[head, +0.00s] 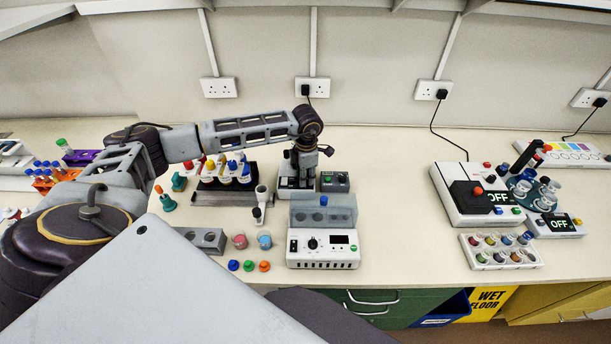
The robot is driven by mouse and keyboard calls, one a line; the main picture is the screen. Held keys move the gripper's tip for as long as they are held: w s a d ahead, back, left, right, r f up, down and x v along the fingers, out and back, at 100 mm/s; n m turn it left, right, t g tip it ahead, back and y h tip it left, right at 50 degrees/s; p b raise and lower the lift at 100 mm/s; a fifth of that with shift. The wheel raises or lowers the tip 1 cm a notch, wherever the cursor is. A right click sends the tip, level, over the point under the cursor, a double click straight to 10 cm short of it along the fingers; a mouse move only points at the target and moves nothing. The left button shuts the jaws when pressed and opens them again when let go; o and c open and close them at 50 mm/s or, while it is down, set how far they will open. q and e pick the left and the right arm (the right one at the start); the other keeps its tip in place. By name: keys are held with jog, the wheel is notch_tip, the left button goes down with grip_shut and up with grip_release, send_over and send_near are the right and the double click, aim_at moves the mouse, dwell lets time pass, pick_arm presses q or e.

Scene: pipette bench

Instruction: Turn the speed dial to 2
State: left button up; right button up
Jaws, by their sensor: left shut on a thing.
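A small white-and-grey device (284,184) stands in the middle of the bench, behind the wider white unit. My left arm reaches across from the left, and my left gripper (302,174) points down onto this device. The gripper is shut on what appears to be the speed dial. The fingers cover the dial, so its setting cannot be read. My right gripper is not in view.
A white unit with a black knob (313,243) and clear lid (323,208) stands in front. A dark box with a green button (335,181) is close on the right. A bottle rack (207,193) is on the left. Bench between centre and right-hand devices is clear.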

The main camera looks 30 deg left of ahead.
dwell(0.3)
pick_arm(q)
jog(key=m+b, duration=0.3)
jog(key=shift+f+b, duration=0.15)
jog(key=shift+b, duration=0.25)
jog(key=m+b, duration=0.5)
jog(key=shift+a+m, duration=0.1)
jog(key=shift+m, duration=0.7)
jog(key=shift+r+b, duration=0.2)
jog(key=shift+b, duration=0.15)
